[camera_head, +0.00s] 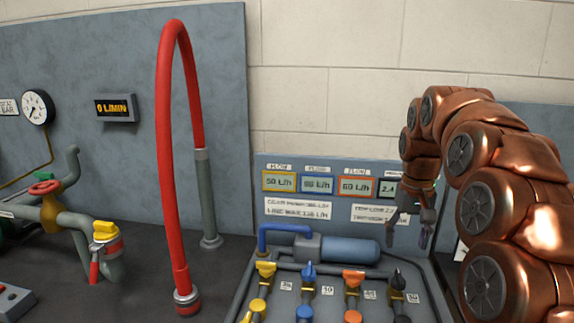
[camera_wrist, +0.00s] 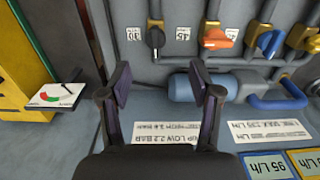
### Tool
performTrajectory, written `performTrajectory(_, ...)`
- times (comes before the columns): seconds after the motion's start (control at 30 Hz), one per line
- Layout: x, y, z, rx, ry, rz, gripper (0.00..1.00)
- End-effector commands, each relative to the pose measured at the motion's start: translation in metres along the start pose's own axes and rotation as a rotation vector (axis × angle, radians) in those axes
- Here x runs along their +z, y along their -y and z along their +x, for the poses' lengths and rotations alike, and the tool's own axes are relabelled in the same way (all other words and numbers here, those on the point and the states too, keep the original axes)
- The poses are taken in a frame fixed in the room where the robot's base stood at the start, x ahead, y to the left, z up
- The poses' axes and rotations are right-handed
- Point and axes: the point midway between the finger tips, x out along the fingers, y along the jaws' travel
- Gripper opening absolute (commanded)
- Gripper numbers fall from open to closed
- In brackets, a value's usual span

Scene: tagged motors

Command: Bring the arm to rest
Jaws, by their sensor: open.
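My copper-coloured arm (camera_head: 497,190) reaches in from the right in the head view, curving up and then down. My gripper (camera_head: 408,230) hangs with its fingers pointing down in front of the grey panel with the flow displays. In the wrist view my gripper (camera_wrist: 165,88) has its two dark fingers spread apart with nothing between them. The blue cylinder (camera_wrist: 200,86) lies beyond the fingers, partly behind the right one. It also shows in the head view (camera_head: 349,250), left of the gripper.
Yellow, blue, orange and black valves (camera_head: 309,272) stand on the panel's lower part. A red hose (camera_head: 166,140) arches at the left of it. A yellow box (camera_wrist: 22,60) with a small gauge stands at left in the wrist view. The wall above is bare.

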Motion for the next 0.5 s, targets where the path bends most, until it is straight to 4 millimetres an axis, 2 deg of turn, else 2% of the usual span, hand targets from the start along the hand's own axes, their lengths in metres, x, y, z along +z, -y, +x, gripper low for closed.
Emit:
performTrajectory(0.17, 0.034, 0.016, -0.01, -0.002, 0.014, -0.041, 0.63)
performTrajectory(0.5, 0.125, 0.042, -0.015, 0.0, 0.054, -0.118, 0.63)
